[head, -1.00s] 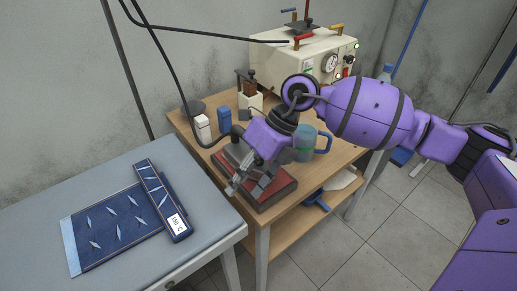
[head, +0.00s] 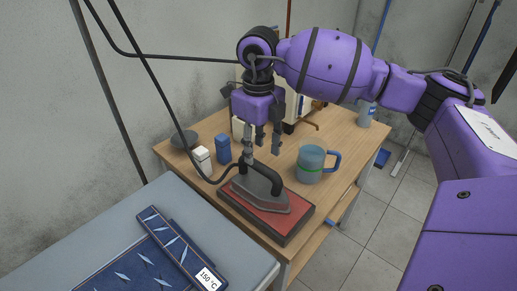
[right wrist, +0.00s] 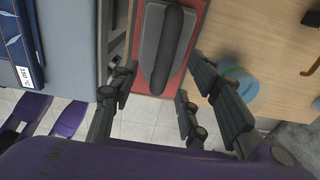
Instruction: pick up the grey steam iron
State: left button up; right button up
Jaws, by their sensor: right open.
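The grey steam iron (head: 262,190) stands on a red pad with a dark edge (head: 290,222) on the wooden table. Its dark handle arches over the top, and a black cord runs from its back. In the right wrist view the iron (right wrist: 155,65) lies beyond the fingers, with its handle running lengthwise. My right gripper (head: 262,150) is open and empty, pointing down above the back part of the iron, apart from it as far as I can tell. Its spread fingers (right wrist: 160,100) also show in the right wrist view.
A teal mug (head: 310,165) stands right of the iron. A blue bottle (head: 223,149) and a white one (head: 203,160) stand left. A cream machine (head: 300,106) is partly hidden behind my arm. A grey ironing table (head: 225,255) with blue cloth (head: 120,270) is in front.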

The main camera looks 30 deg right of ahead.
aim_at(261, 164)
jog(key=f, duration=0.2)
jog(key=shift+s+d+f, duration=0.3)
jog(key=shift+f, duration=0.05)
jog(key=f, duration=0.5)
jog(key=shift+w+d+p, duration=0.15)
jog(key=shift+w+p, duration=0.05)
jog(key=shift+p, duration=0.2)
grip_shut()
jog(key=shift+w+r, duration=0.2)
